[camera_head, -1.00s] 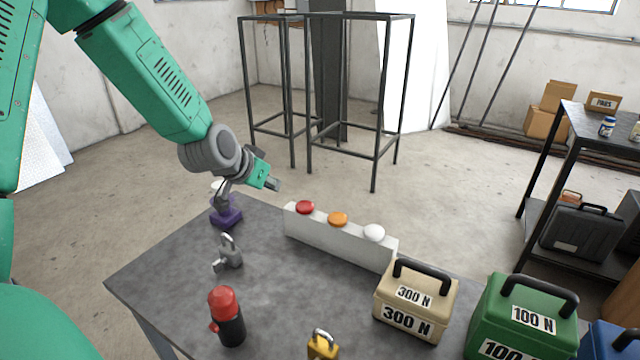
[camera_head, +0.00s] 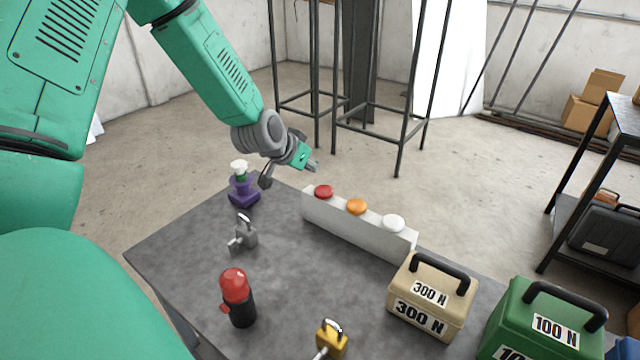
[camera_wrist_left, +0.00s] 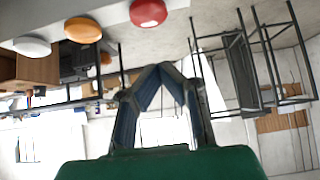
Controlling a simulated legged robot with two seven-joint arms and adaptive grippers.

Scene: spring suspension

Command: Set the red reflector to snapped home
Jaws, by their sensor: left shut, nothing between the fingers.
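The red reflector (camera_head: 324,191) is a round red disc on top of the left end of a long white block (camera_head: 350,232). It also shows at the top of the left wrist view (camera_wrist_left: 148,12). My left gripper (camera_head: 314,166) is shut and empty, above and behind the red reflector and apart from it. In the left wrist view its fingertips (camera_wrist_left: 160,68) meet. I cannot tell how deep the reflector sits in the block. My right gripper is not in view.
An orange reflector (camera_head: 357,206) and a white one (camera_head: 393,223) sit on the same block.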

